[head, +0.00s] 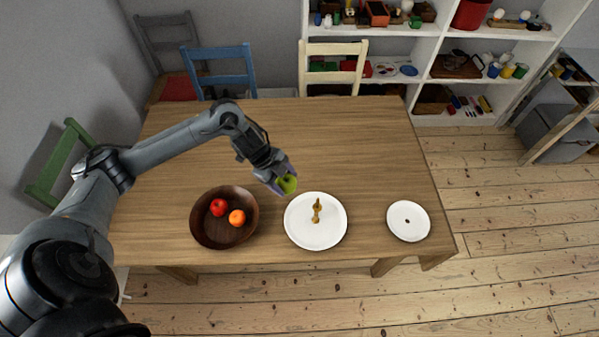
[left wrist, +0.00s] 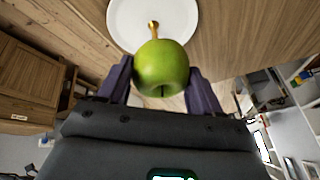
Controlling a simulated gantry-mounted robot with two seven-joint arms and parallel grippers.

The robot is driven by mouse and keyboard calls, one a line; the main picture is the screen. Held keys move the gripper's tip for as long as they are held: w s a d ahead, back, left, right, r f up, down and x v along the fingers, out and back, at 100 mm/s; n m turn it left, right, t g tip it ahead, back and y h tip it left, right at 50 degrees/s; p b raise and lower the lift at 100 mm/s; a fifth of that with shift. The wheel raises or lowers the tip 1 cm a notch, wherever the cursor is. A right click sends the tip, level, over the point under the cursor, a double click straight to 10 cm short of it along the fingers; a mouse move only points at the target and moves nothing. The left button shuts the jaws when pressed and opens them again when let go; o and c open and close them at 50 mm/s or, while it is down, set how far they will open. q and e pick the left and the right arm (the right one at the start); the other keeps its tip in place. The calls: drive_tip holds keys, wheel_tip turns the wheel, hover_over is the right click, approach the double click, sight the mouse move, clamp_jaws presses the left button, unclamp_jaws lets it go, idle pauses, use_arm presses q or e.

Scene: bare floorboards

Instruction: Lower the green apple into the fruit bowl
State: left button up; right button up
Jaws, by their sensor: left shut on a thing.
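The green apple (head: 287,184) is held in my left gripper (head: 284,182), above the table near the back left rim of the larger white plate. In the left wrist view the apple (left wrist: 161,68) sits between the two dark fingers of the gripper (left wrist: 161,85). The brown fruit bowl (head: 238,194) stands on the table to the left of and in front of the gripper. It holds a red apple (head: 218,207) and an orange (head: 237,218). My right gripper is not in view.
The larger white plate (head: 300,232) bears a small golden-brown object (head: 316,210), right of the bowl. A smaller white plate (head: 408,232) with a dark spot lies farther right. The back of the wooden table (head: 330,125) is clear. Chairs and shelves stand beyond it.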

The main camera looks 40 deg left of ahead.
use_arm(q)
drive_tip(key=s+a+f+p, duration=0.3)
drive_tip(key=s+a+p, duration=0.1)
drive_tip(key=s, duration=0.4)
drive_tip(key=s+a+f+p, duration=0.3)
drive_tip(key=s+a+p, duration=0.1)
drive_tip(key=s, duration=0.4)
drive_tip(key=s+a+f+p, duration=0.3)
drive_tip(key=s+a+p, duration=0.1)
drive_tip(key=s, duration=0.4)
drive_tip(key=shift+a+f, duration=0.25)
drive_tip(key=shift+a, duration=0.15)
drive_tip(key=shift+w+d, duration=0.15)
drive_tip(key=shift+w+d, duration=0.15)
drive_tip(key=shift+f, duration=0.15)
